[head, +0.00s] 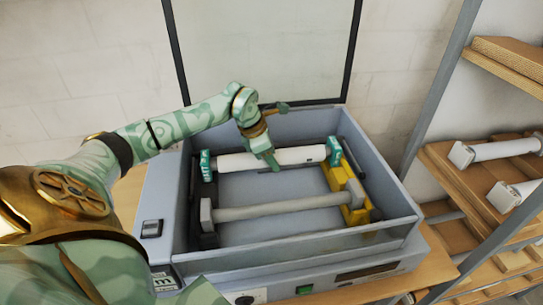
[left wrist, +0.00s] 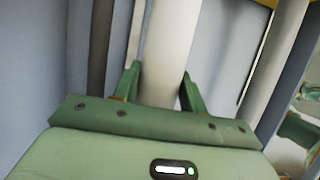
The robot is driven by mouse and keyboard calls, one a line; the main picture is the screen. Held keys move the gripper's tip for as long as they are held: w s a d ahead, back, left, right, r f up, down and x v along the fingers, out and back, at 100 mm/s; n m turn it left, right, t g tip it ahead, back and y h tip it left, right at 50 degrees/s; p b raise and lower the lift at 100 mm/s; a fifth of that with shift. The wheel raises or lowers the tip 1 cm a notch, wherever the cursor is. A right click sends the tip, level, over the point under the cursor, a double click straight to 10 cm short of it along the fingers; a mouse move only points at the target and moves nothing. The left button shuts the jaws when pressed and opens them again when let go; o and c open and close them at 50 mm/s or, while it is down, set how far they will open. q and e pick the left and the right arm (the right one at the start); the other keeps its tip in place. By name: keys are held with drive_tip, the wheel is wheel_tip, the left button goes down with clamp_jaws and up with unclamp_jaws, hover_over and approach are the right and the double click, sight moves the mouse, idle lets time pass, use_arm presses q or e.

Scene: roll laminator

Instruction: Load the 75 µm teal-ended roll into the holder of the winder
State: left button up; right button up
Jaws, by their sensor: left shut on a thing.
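The teal-ended roll (head: 300,156) is white with a teal block at each end. It lies across the back part of the winder's open box (head: 290,118). My left gripper (head: 270,163) reaches down from above and is shut on its middle. In the left wrist view my left gripper's fingers (left wrist: 158,82) stand on both sides of the white roll (left wrist: 170,45). The roll's right end is beside the yellow holder (head: 338,180), its left end near a dark bracket (head: 208,190). I cannot tell whether the ends are seated. My right gripper is not in view.
A grey roll (head: 280,207) with pale square ends lies in front, parallel to the teal-ended one. The winder's lid (head: 262,50) stands raised behind. Wooden shelves (head: 455,180) at the right carry more rolls with white ends (head: 500,150). The box walls surround the rolls.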

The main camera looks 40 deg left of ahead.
use_arm(q)
drive_tip(key=shift+d+f, duration=0.1)
drive_tip(key=shift+f+b, duration=0.35)
drive_tip(key=shift+f, duration=0.15)
drive_tip(key=o, duration=1.3)
